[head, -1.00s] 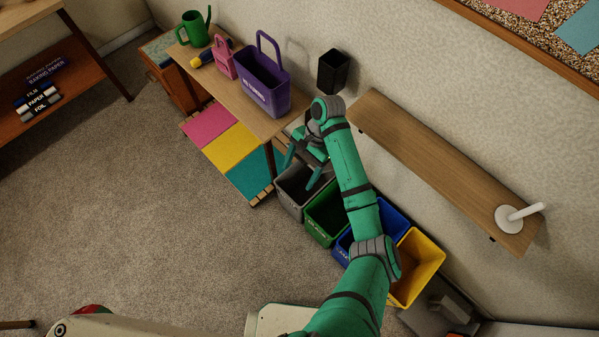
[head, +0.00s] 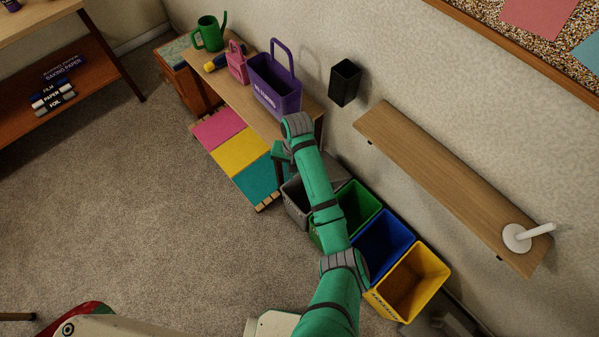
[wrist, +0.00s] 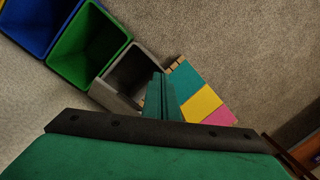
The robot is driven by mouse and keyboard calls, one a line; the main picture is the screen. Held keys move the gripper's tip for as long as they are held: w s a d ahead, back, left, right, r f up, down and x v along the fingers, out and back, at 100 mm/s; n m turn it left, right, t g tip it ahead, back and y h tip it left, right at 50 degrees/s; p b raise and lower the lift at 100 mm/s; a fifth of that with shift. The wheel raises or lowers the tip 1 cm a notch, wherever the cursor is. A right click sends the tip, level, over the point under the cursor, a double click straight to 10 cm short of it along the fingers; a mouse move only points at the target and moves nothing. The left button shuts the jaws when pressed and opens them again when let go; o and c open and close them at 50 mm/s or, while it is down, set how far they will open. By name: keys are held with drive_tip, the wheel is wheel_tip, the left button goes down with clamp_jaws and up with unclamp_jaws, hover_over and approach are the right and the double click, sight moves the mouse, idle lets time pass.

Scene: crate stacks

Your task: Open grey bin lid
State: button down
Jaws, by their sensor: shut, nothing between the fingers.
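The grey bin (head: 296,206) stands at the left end of the bin row, partly behind my arm in the head view. In the wrist view the grey bin (wrist: 121,61) shows a dark, uncovered opening. A grey panel (wrist: 112,98), which looks like its lid, stands up along the wall side of that opening. My gripper (head: 281,178) is above the bin's left side, near the low table. In the wrist view my gripper (wrist: 160,84) is shut and empty, its fingers overlapping the bin's edge from above. I cannot tell whether they touch it.
Open green (head: 362,207), blue (head: 387,240) and yellow (head: 414,272) bins continue the row along the wall. A table (head: 235,100) with a purple basket (head: 274,88) stands left. A wall shelf (head: 440,175) hangs right. The carpet (head: 130,210) in front is clear.

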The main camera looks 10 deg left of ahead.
drive_tip(key=s+a+f+n+t+h, duration=0.25)
drive_tip(key=n+t+h, duration=0.2)
drive_tip(key=n, duration=0.95)
drive_tip(key=s+a+f+n+t+h, duration=0.15)
drive_tip(key=f+n+t+h, duration=0.3)
drive_tip(key=n, duration=0.95)
drive_tip(key=w+d+f, duration=0.2)
drive_tip(key=w+d, duration=0.4)
drive_tip(key=w, duration=0.3)
drive_tip(key=shift+d+n+t+y, duration=0.15)
drive_tip(key=shift+n+t+y, duration=0.15)
drive_tip(key=shift+y, duration=0.1)
drive_tip(key=shift+w, duration=0.1)
